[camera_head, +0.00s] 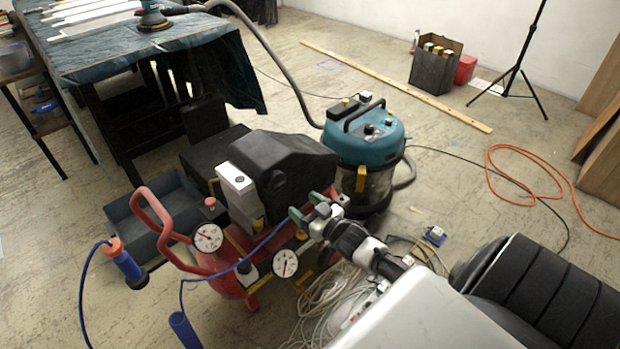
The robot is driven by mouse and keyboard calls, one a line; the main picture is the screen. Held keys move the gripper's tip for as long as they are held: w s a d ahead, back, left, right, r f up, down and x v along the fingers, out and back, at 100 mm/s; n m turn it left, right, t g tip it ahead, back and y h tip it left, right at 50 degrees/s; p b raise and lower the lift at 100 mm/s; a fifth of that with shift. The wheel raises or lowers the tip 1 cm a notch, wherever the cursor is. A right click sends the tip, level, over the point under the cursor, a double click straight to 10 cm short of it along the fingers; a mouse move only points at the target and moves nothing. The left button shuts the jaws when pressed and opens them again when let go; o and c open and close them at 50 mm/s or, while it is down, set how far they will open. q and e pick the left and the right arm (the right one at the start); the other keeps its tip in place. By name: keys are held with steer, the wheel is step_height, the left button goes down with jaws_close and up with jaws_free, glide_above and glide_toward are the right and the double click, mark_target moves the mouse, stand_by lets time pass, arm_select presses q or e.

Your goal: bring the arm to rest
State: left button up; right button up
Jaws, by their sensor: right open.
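My right arm reaches in from the lower right of the head view, with its black and white wrist extended toward the middle. My right gripper (305,215) is open and appears empty. In the picture its fingers overlap the red air compressor (222,283); I cannot tell whether they touch it. The compressor has a black motor cover, two round gauges and a red handle. My left gripper is not in view.
A blue-teal shop vacuum (365,140) stands behind the gripper. A grey bin (130,232) sits left of the compressor. A covered table (150,60) is at the back left. Loose pale cables (318,305) and an orange hose (520,195) lie on the floor. A black tripod (515,75) stands back right.

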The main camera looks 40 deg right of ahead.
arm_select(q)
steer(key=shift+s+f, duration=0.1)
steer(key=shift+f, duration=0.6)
arm_select(e)
steer(key=shift+s+d, duration=0.1)
steer(key=shift+s, duration=0.8)
